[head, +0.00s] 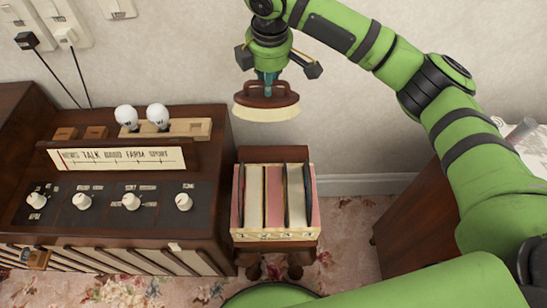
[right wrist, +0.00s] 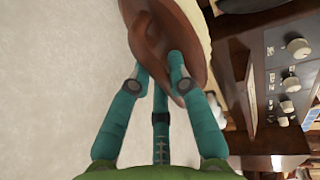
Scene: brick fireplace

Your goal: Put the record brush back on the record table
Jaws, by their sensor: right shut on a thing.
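The record brush (head: 267,109) has a brown wooden back with a handle and a cream bristle pad facing down. My right gripper (head: 268,84) is shut on its handle and holds it in the air near the wall. In the right wrist view the teal fingers close around the handle of the brush (right wrist: 190,18). A small dark wooden table (head: 272,155), which looks like the record table, stands below and nearer than the brush. A box of records (head: 275,236) with pink and cream sleeves covers most of its top. My left gripper is not in view.
A wooden radio cabinet (head: 215,150) with knobs and two white bulbs (head: 142,117) stands close to the table's left. A brown wooden cabinet (head: 415,205) stands at the right. Flowered carpet (head: 345,235) lies clear between it and the table.

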